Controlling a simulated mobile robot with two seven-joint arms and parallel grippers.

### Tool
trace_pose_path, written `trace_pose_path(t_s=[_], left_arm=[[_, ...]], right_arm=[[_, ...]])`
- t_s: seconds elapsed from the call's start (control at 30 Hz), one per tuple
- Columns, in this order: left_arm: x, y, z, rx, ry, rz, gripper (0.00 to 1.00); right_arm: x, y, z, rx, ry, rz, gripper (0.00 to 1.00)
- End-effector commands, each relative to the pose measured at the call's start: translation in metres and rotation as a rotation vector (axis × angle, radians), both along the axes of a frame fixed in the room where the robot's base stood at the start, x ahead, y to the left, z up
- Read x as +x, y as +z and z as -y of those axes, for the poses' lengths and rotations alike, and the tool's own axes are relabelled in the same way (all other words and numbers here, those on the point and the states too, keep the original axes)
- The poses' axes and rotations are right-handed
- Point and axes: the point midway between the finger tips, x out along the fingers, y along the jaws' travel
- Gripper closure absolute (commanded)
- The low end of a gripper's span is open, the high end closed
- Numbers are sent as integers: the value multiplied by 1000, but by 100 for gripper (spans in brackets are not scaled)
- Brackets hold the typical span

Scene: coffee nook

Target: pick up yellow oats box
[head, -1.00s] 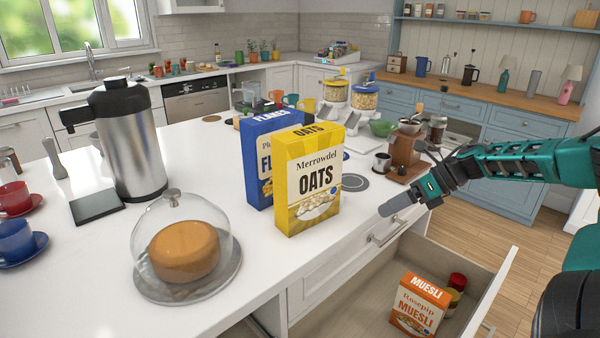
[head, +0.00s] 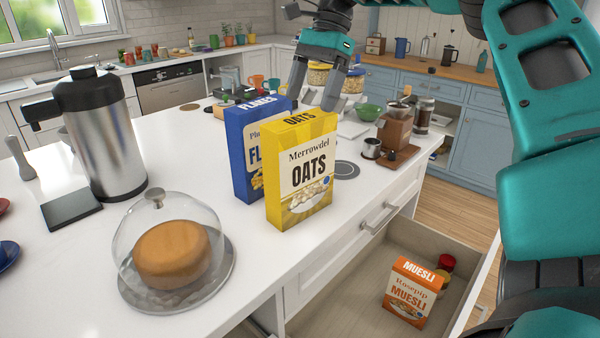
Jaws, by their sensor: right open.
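The yellow oats box (head: 302,180) stands upright on the white counter, near its front edge above the open drawer. Its top shows a dark OATS label. My right gripper (head: 312,98) points down with its two grey fingers apart, above and behind the top of the oats box in the picture. The fingers look empty. The lower end of one finger comes close to the box's top edge in the picture, and I cannot tell whether they touch. My left gripper is not in view.
A blue flakes box (head: 240,150) stands close behind the oats box on the left. A glass cake dome (head: 174,250) is at front left, a steel urn (head: 102,140) behind it. A coffee grinder (head: 396,135) stands right. The open drawer (head: 345,292) holds an orange muesli box (head: 411,292).

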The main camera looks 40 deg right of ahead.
Motion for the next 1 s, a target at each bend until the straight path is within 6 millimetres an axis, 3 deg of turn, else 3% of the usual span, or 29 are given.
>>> trace_pose_path(t_s=[0.1,0.37,0.67,1.0], left_arm=[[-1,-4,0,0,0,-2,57],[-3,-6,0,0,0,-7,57],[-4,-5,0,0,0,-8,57],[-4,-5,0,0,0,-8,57]], right_arm=[[0,-18,-7,1,0,-1,12],[-2,-34,-14,1,-1,-2,12],[-5,-70,-30,0,-1,-1,12],[-4,-74,-32,-1,-3,1,12]])
